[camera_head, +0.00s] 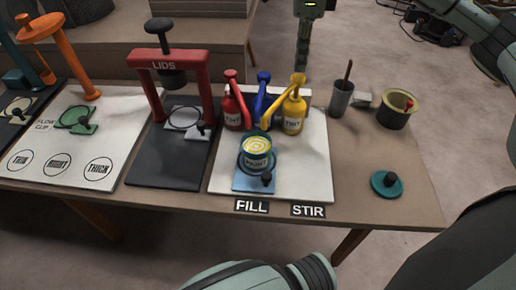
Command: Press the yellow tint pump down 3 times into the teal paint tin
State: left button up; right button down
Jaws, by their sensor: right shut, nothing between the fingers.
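The yellow tint pump (293,122) stands upright at the back of the white FILL/STIR board, and its long spout reaches forward and left over the tin's back edge. The teal paint tin (257,162) stands open in front of it on a blue plate (243,183) with a black knob. A yellow and pale swirl shows inside the tin. My left gripper is not in view.
A red pump (232,108) and a blue pump (263,100) stand left of the yellow one. A grey cup (341,100) with a stick, a dark pot (396,110) and a teal lid (387,183) are right. The red LIDS press (168,62) stands left.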

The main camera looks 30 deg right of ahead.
aim_at(298, 77)
jog(key=shift+f, duration=0.1)
dwell(0.6)
jog(key=shift+f+b, duration=1.15)
jog(key=shift+f, duration=0.35)
jog(key=shift+r+p, duration=1.25)
jog(key=shift+r, duration=0.4)
jog(key=shift+f, duration=0.15)
